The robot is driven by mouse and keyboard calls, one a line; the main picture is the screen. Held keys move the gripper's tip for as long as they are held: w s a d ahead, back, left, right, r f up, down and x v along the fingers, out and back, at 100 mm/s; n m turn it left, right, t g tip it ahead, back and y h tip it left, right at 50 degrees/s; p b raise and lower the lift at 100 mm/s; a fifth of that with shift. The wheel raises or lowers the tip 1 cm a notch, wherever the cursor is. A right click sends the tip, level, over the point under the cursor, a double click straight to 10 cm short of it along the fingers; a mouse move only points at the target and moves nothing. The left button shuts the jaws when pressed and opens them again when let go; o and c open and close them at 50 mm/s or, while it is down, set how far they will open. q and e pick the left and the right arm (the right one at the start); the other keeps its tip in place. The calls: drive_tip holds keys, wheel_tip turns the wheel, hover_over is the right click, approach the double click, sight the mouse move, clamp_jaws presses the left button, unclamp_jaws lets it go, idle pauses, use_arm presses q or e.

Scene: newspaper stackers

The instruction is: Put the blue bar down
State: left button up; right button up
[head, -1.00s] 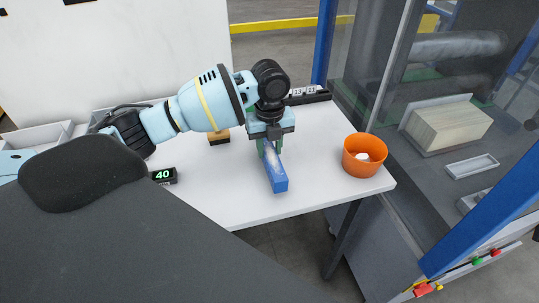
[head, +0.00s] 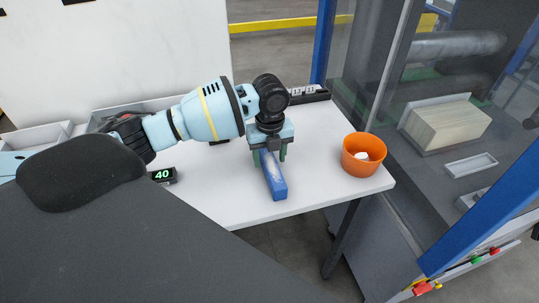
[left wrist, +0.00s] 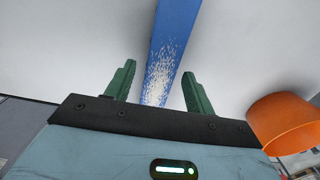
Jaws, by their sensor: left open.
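The blue bar (head: 274,183) lies on the white table (head: 225,196) near its front edge, its end pointing toward me. My left gripper (head: 270,160) is over the bar with its green fingers apart, one on each side. In the left wrist view the blue bar (left wrist: 166,50), with a worn whitish patch, runs between the open fingers (left wrist: 156,85), with a gap on both sides. The far end of the bar is hidden under the gripper in the head view. My right gripper is not in view.
An orange bowl (head: 364,155) with something white inside stands right of the bar, near the table's right edge. A small display reading 40 (head: 163,175) sits to the left. A black strip (head: 309,95) lies at the back. A glass-panelled machine stands to the right.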

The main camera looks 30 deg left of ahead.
sight(270, 159)
use_arm(q)
drive_tip(key=shift+r, duration=0.15)
wheel_tip(270, 159, up, 12)
idle(0.4)
